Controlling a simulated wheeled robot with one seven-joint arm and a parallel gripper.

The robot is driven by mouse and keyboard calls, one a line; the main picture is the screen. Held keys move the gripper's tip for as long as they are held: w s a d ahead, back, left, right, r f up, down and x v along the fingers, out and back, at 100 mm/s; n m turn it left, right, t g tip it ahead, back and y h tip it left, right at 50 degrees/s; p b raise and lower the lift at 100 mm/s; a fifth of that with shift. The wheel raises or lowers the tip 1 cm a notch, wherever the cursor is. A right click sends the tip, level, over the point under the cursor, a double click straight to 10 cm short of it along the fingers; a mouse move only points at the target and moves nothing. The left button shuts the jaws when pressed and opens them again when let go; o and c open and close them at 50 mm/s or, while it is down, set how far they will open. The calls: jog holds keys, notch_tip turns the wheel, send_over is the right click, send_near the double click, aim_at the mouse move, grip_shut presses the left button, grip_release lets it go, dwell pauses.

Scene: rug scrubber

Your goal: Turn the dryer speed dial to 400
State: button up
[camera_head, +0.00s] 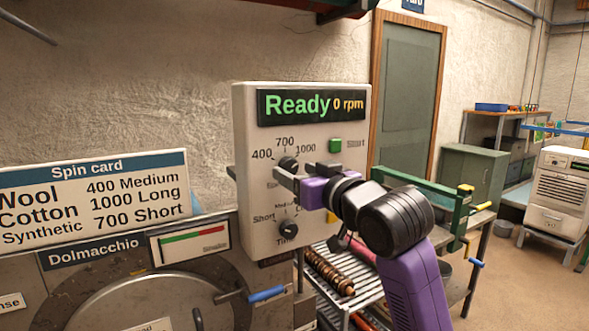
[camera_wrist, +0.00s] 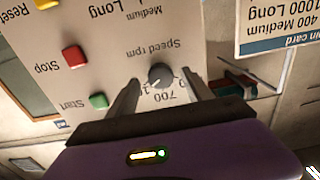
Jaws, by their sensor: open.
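The speed dial (camera_head: 288,164) is a dark round knob on the white control box (camera_head: 250,130), with 400 at its left, 700 above and 1000 at its right. In the upside-down wrist view, the speed dial (camera_wrist: 161,76) sits between my open fingers. My gripper (camera_head: 293,170) is at the panel in the head view, its fingers partly covering the dial. In the wrist view my gripper (camera_wrist: 162,82) straddles the knob with space showing on both sides. The pointer's exact setting is hard to read. The display (camera_head: 311,106) reads "Ready 0 rpm".
The time dial (camera_head: 288,230) sits below my fingers. The green Start button (camera_head: 335,145) is right of the speed dial. The red Stop button (camera_wrist: 75,57) shows in the wrist view. The spin card (camera_head: 92,198) stands left and lists wool as 400 Medium.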

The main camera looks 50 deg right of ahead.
jog(key=shift+x, duration=0.8)
grip_shut()
